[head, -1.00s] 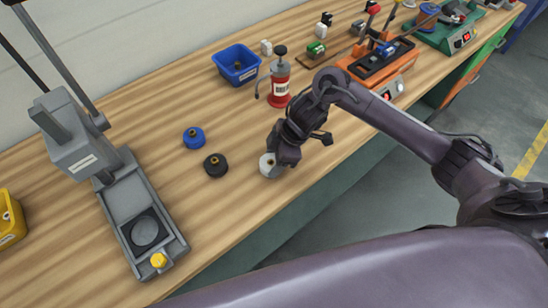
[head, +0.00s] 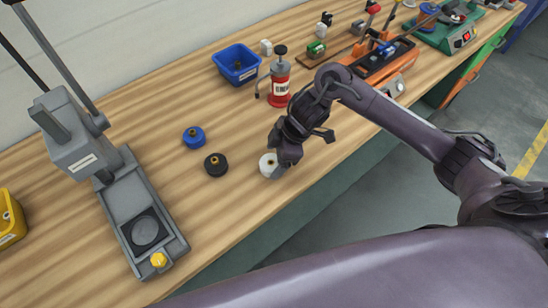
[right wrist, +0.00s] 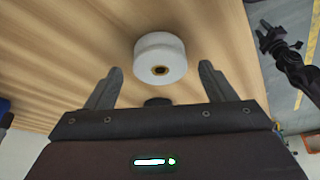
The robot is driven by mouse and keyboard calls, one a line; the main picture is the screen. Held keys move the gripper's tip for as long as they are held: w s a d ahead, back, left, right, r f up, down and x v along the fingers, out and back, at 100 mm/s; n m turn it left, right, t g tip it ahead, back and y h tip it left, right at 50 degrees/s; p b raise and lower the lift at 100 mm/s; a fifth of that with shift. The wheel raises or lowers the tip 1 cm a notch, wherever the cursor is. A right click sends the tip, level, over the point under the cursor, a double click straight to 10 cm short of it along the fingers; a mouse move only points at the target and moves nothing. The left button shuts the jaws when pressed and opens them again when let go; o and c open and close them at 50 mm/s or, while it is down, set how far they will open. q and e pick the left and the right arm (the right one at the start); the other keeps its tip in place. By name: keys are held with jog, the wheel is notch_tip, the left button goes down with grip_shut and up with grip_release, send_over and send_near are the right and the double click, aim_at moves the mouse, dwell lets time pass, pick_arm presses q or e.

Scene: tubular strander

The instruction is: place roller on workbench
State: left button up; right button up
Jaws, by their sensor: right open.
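The white roller (head: 268,165) stands on the wooden workbench (head: 240,210) near its front edge. My right gripper (head: 279,163) is just to the right of it and partly covers it in the head view. In the right wrist view the white roller (right wrist: 160,60) shows its brass-coloured centre. The open fingers (right wrist: 160,78) lie to either side of it in the picture, with gaps between; nothing is gripped. My left gripper is outside the head view; a dark arm end, which looks like mine, shows at the right wrist view's upper right (right wrist: 270,40), its jaws unclear.
A black roller (head: 215,165) and a blue roller (head: 194,138) stand to the left. A grey press (head: 125,190) is further left. The bench between press and rollers is clear.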

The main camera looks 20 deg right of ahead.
jog(key=v, duration=1.1)
jog(key=shift+p, duration=0.35)
jog(key=shift+s+d, duration=0.1)
